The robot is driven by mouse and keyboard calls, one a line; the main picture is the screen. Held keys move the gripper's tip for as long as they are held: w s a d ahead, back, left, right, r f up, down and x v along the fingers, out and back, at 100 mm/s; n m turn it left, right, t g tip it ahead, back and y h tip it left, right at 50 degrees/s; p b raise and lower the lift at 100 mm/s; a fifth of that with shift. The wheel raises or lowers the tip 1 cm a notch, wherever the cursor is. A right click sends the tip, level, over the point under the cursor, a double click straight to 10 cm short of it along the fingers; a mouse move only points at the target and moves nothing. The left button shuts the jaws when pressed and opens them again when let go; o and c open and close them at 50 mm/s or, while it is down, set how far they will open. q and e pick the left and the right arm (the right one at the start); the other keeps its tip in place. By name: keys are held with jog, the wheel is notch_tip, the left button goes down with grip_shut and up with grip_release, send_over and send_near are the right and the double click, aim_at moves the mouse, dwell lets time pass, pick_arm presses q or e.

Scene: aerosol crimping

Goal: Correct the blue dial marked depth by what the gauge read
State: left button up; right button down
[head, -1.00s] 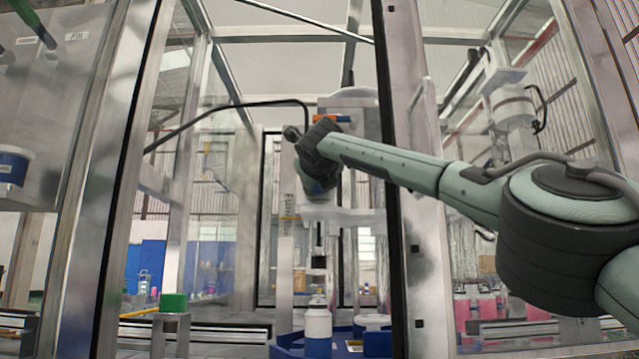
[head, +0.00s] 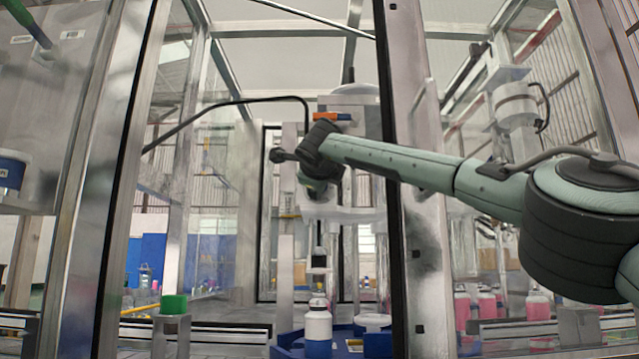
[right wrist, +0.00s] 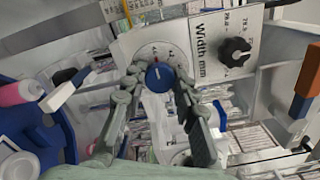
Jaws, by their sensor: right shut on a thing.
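The blue dial (right wrist: 159,77) sits on a pale panel in the right wrist view, with a white pointer mark on its face and a printed scale around it. My right gripper (right wrist: 158,80) is shut on the dial, one finger on each side of it. In the head view my right arm reaches in from the right to the machine head, and its wrist hides the dial there. The depth label and a gauge cannot be made out. My left gripper is in neither current view.
A black knob (right wrist: 235,52) marked Width mm is close to the right of the dial. An orange block (head: 332,117) sits above my wrist. A metal door post (head: 400,200) stands close by my forearm. A white and blue bottle (head: 318,328) stands below the head.

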dwell(0.4)
jog(key=c, duration=1.2)
grip_release()
jog(key=shift+s, duration=0.1)
jog(key=s, duration=1.1)
jog(key=shift+s, duration=0.4)
